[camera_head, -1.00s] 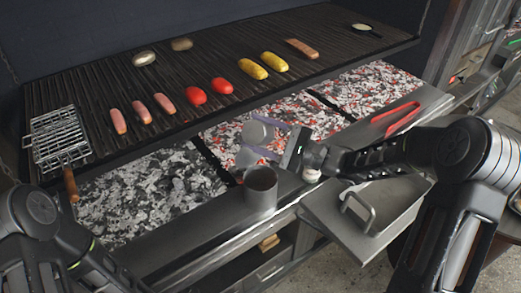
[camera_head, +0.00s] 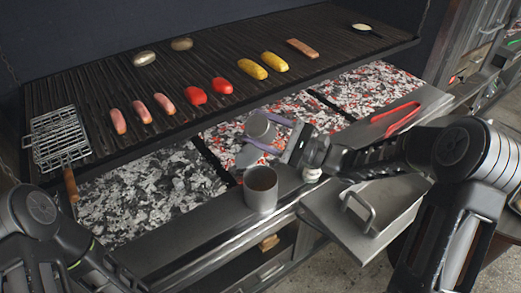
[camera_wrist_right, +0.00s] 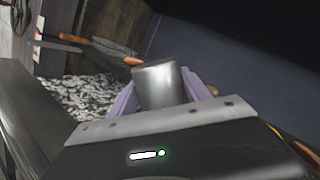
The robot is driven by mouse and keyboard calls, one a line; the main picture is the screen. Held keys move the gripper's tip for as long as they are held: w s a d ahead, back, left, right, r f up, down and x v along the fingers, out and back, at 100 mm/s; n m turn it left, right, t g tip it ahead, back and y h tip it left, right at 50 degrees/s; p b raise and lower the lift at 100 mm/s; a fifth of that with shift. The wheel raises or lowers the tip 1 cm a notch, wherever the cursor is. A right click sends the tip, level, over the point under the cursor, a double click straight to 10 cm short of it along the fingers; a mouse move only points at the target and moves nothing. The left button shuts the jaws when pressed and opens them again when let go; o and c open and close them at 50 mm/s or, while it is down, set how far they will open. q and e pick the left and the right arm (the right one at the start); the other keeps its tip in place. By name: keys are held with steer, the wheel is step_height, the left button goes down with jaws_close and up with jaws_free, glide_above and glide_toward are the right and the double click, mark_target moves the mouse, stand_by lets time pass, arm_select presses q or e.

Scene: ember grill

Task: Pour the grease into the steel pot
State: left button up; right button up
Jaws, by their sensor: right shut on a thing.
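The steel pot (camera_head: 261,201) stands upright on the metal ledge in front of the coals. Its inside looks light brown. My right gripper (camera_head: 272,137), with purple fingers, is shut on a small metal cup (camera_head: 258,126) above the coals, behind the pot and apart from it. In the right wrist view the cup (camera_wrist_right: 160,86) sits between the two purple fingers (camera_wrist_right: 163,98); its inside is hidden there. I cannot tell how much grease is in the cup. My left arm shows at the lower left, but its gripper is out of view.
The grill grate (camera_head: 222,62) holds sausages, peppers, corn and other food. A wire basket (camera_head: 58,138) lies at its left. Red tongs (camera_head: 396,119) lie on the ledge at right. A metal tray with a handle (camera_head: 330,219) is in front. A pale grey piece (camera_head: 247,157) lies near the gripper.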

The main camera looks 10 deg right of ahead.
steer(key=n, duration=0.1)
steer(key=s+a+n, duration=0.1)
steer(key=n, duration=0.1)
steer(key=n+g, duration=0.1)
steer(key=shift+s+a+f+n, duration=0.15)
steer(key=shift+s+n, duration=0.2)
steer(key=shift+n, duration=0.05)
stand_by(1.1)
